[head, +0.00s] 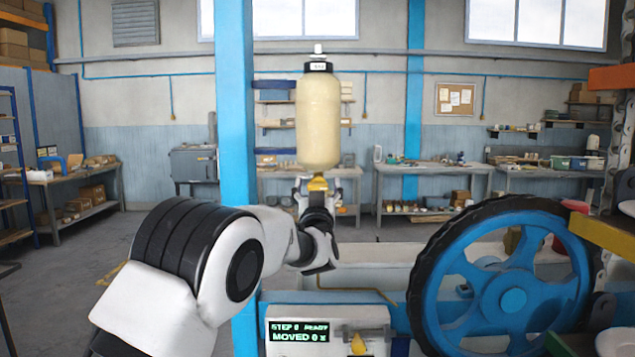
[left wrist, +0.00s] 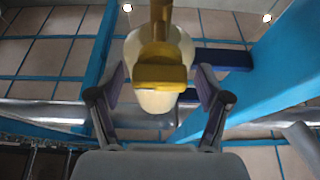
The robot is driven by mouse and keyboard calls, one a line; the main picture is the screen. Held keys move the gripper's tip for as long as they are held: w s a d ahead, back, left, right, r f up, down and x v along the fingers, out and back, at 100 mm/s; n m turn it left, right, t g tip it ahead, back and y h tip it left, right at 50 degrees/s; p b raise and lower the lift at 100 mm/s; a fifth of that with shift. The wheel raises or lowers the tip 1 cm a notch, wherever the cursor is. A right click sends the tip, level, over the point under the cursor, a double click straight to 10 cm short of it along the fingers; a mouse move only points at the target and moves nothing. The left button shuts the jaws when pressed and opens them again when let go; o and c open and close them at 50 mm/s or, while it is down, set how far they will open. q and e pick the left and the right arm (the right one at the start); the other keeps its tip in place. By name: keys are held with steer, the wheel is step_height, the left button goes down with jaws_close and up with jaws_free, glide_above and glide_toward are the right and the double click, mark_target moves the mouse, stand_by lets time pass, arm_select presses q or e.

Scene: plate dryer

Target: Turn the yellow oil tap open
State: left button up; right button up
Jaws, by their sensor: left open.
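The yellow oil tap (head: 317,183) sits at the bottom of a cream oil bottle (head: 318,120) with a black cap. In the left wrist view the tap's yellow handle (left wrist: 160,75) shows large, in front of the bottle (left wrist: 158,101). My left gripper (head: 316,190) is just below the bottle, at the tap. In the left wrist view its two fingers (left wrist: 160,88) are open, one on each side of the handle, with gaps on both sides. My right gripper is not in view.
A blue post (head: 236,150) stands close to the left of the bottle. A large blue wheel with a black rim (head: 430,272) is at the right. A panel with a green display (head: 298,332) is below. Workbenches (head: 432,170) stand at the back.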

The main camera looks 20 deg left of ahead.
arm_select(q)
steer(key=shift+f, duration=0.1)
steer(key=c, duration=1.2)
steer(key=shift+o, duration=0.2)
steer(key=shift+f+m+h+b, duration=0.1)
steer(key=shift+m+h+b, duration=0.3)
steer(key=shift+m, duration=0.4)
steer(key=m+h+b, duration=0.1)
steer(key=m+h, duration=0.1)
steer(key=m, duration=0.2)
steer(key=m+h, duration=0.1)
steer(key=m, duration=0.2)
steer(key=m+h+b, duration=0.1)
steer(key=m+h, duration=0.1)
steer(key=m, duration=0.1)
steer(key=m+g+h, duration=0.1)
steer(key=m, duration=0.2)
steer(key=m+g+h, duration=0.1)
steer(key=m, duration=0.1)
steer(key=shift+m, duration=0.4)
steer(key=m+g, duration=0.1)
steer(key=m, duration=0.4)
steer(key=shift+g, duration=0.4)
steer(key=shift+w+f, duration=0.1)
